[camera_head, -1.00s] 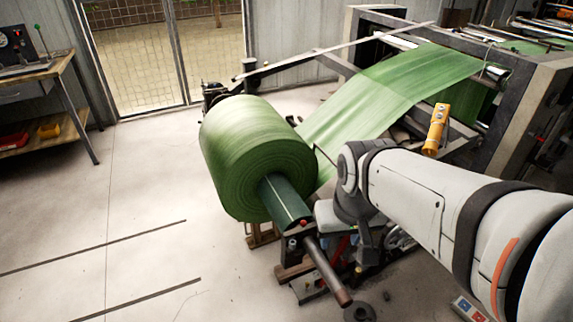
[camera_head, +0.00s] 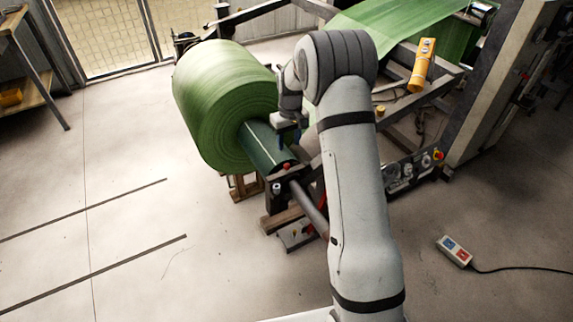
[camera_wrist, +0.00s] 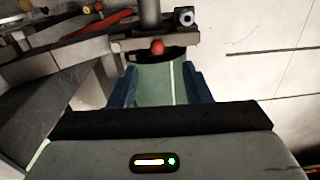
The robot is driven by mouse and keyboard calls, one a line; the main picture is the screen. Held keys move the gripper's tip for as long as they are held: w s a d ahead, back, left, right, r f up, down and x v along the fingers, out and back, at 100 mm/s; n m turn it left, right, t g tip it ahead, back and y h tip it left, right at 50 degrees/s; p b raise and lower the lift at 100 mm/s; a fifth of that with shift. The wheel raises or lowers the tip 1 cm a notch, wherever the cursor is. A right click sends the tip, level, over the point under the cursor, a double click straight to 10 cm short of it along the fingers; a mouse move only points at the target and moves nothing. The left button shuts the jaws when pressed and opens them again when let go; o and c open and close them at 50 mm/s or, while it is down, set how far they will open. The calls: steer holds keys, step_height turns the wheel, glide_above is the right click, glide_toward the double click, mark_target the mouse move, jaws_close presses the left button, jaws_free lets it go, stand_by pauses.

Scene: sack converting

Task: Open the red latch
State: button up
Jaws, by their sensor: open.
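The red latch shows as a small round red knob (camera_head: 286,166) on the support at the near end of the green roll's core. It also shows in the wrist view as a red ball (camera_wrist: 157,47), near top centre. My gripper (camera_wrist: 160,72) is open, with its blue fingers apart to either side below the knob in that view. The dark green core (camera_wrist: 160,82) lies beyond and between the fingers. The knob is clear of the fingers and nothing is held. In the head view my arm partly hides my gripper, just above the core.
The large green roll (camera_head: 222,105) stands left of my arm. A metal shaft (camera_head: 308,208) sticks out from the support. A long red bar (camera_wrist: 92,26) lies upper left in the wrist view. A pendant (camera_head: 455,250) with a cable lies on the right floor. The left floor is open.

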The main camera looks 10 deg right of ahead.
mark_target(287, 164)
steer(key=f, duration=0.3)
steer(key=w+f, duration=0.1)
steer(key=f, duration=0.7)
steer(key=shift+w+a+f+b, duration=0.1)
steer(key=shift+w+f+b, duration=0.05)
steer(key=shift+w+b, duration=0.15)
jaws_close()
